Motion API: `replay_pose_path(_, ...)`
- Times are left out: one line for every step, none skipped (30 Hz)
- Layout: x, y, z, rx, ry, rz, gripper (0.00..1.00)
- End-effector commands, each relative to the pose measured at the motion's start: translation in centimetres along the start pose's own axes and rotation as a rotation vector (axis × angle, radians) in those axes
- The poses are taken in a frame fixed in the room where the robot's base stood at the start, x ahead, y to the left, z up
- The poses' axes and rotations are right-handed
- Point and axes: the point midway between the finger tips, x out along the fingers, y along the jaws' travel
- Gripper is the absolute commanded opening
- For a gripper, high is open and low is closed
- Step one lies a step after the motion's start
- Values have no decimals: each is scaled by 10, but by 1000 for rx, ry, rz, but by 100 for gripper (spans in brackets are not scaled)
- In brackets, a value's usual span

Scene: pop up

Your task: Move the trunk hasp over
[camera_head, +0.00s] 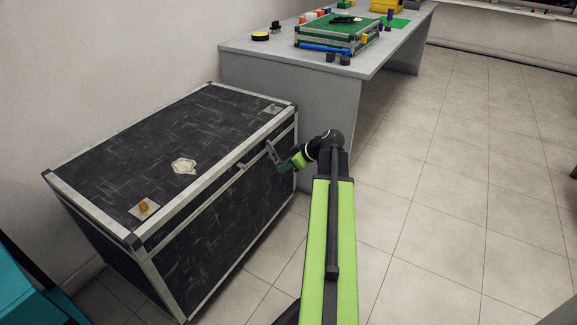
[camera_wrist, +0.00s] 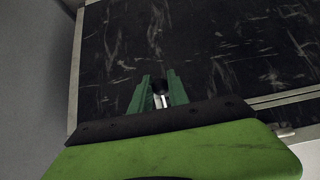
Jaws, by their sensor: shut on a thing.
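The black trunk (camera_head: 120,140) with silver edging stands at left in the head view, lid down. My gripper (camera_head: 272,152) is at the upper part of its front face, near the right end. In the wrist view my gripper's two green fingers (camera_wrist: 159,84) are shut on a small part with a dark round end and a pale stem, apparently the trunk hasp (camera_wrist: 158,88). The trunk's dark scuffed panel (camera_wrist: 220,50) lies behind it. In the head view the fingers and wrist hide most of the hasp, so its exact angle cannot be told.
A grey table (camera_head: 235,47) stands behind the trunk, bearing a green case (camera_head: 340,38) and small coloured objects. A wall runs along the trunk's left. The tiled floor (camera_head: 450,170) to the right is clear. A teal object (camera_head: 25,290) is at lower left.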

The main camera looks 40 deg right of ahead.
Motion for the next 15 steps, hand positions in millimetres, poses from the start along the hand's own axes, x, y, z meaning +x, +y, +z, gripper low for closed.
replay_pose_path(6,2,1,-1,1,3,0)
replay_pose_path(8,2,1,-1,1,4,0)
replay_pose_path(11,2,0,-1,1,4,0)
replay_pose_path(13,2,0,-1,1,4,0)
replay_pose_path(15,2,0,-1,1,4,0)
replay_pose_path(18,2,-1,-1,1,4,0)
replay_pose_path(19,2,-1,-1,1,4,0)
replay_pose_path(20,2,-2,-1,1,4,0)
replay_pose_path(20,2,-2,0,1,4,0)
replay_pose_path(20,2,-2,0,1,4,0)
replay_pose_path(20,2,-3,0,1,4,0)
replay_pose_path(20,2,-3,0,1,4,0)
replay_pose_path(20,2,-3,0,1,4,0)
replay_pose_path(20,2,-3,0,1,4,0)
replay_pose_path(20,2,-2,0,0,4,0)
